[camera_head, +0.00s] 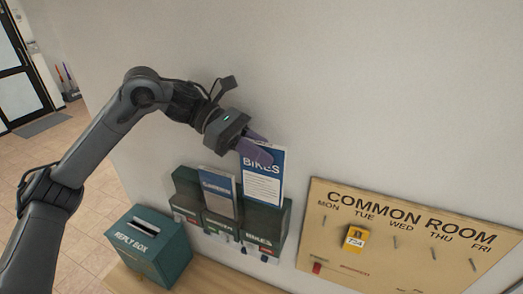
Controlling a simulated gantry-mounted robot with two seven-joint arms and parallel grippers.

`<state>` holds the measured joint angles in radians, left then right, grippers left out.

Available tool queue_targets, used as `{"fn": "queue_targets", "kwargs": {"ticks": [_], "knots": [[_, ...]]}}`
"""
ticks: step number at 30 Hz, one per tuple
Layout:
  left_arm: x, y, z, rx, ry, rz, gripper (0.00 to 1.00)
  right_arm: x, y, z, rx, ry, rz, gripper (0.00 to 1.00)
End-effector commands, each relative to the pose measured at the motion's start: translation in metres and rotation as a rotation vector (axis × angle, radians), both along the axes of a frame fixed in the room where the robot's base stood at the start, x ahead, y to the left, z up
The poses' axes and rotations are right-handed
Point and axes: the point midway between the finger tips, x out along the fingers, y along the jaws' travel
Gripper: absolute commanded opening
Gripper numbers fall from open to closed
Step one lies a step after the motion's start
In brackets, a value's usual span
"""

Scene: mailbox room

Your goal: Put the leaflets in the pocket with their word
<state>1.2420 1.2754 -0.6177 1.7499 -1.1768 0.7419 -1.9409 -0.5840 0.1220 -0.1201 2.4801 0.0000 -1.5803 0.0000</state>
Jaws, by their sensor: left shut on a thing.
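My left gripper (256,149) is shut on the top of a blue and white leaflet that reads BIKES (262,176). It holds the leaflet upright in front of the wall, at the right-hand pocket of a green rack (187,183). That pocket is labelled BIKES (259,240). The leaflet's lower edge is at the pocket's mouth; I cannot tell whether it is inside. Another blue-topped leaflet (219,190) stands in the middle pocket; its word is too small to read surely. My right gripper is not in view.
A green reply box (153,248) stands on the wooden counter (205,276) at the lower left. A wooden COMMON ROOM board (410,238) with weekday pegs and a yellow tag (355,238) is on the right. The wall above the rack is clear.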

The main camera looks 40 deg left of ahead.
Motion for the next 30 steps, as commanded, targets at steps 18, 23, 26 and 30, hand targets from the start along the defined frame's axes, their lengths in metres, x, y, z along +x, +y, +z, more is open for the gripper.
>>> {"fn": "queue_targets", "kwargs": {"ticks": [18,23,26,30], "knots": [[0.000,0.000,-0.049,-0.001,-0.002,0.001,0.00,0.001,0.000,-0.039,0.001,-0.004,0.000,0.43],[0.000,0.000,-0.054,-0.001,-0.002,0.001,0.00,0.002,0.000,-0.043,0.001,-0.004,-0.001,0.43],[0.000,0.000,-0.056,-0.001,-0.002,0.001,0.00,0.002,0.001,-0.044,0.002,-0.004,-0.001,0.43],[0.000,0.000,-0.056,-0.001,-0.002,0.001,0.00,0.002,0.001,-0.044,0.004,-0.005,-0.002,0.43]]}}
